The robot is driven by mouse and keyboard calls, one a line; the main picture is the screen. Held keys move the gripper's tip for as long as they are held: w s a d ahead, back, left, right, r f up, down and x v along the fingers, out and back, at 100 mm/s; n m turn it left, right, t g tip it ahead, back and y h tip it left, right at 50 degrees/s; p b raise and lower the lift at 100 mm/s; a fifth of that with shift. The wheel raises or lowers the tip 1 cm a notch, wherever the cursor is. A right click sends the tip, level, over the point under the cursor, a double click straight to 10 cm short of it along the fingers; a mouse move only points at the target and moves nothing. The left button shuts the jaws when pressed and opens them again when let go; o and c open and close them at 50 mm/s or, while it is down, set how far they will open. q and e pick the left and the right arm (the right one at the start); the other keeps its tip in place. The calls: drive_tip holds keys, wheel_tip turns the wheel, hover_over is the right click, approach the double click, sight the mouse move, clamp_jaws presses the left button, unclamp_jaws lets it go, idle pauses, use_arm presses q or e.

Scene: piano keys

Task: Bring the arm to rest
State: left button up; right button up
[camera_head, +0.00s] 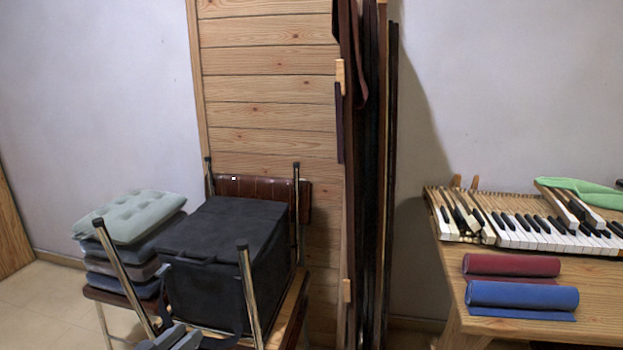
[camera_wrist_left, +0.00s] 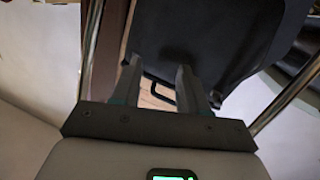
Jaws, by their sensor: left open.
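My left gripper (camera_head: 178,338) shows at the bottom edge of the head view, in front of the black fabric box (camera_head: 225,228) and the upturned chair legs around it. In the left wrist view my left gripper (camera_wrist_left: 157,78) has its two fingers apart with nothing between them. Behind the fingers are the black box (camera_wrist_left: 215,35), a dark strap or handle and a patch of wood. The rest of the left arm is out of the head view. I see no right gripper in either view.
Metal chair legs (camera_head: 250,298) stand up near the left gripper. Stacked cushions (camera_head: 130,217) lie at the left. A wooden table (camera_head: 600,315) at the right holds piano keys (camera_head: 530,236), a red roll (camera_head: 511,265), a blue roll (camera_head: 523,295) and a green cloth (camera_head: 590,190).

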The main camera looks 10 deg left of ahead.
use_arm(q)
drive_tip(key=s+d+f+n+g, duration=0.1)
drive_tip(key=s+d+f+g, duration=0.3)
drive_tip(key=d+f, duration=0.6)
drive_tip(key=s+d+f+n+g, duration=0.2)
drive_tip(key=s+d+f+g, duration=0.15)
drive_tip(key=d+f, duration=0.6)
drive_tip(key=s+d+f+g+y, duration=0.1)
drive_tip(key=s+f+g, duration=0.35)
drive_tip(key=s, duration=0.55)
drive_tip(key=s+d+f+g, duration=0.1)
drive_tip(key=s+f+g, duration=0.35)
drive_tip(key=s, duration=0.45)
wheel_tip(320, 180, up, 22)
drive_tip(key=p, duration=2.3)
drive_tip(key=shift+w+r, duration=0.15)
drive_tip(key=shift+w, duration=0.05)
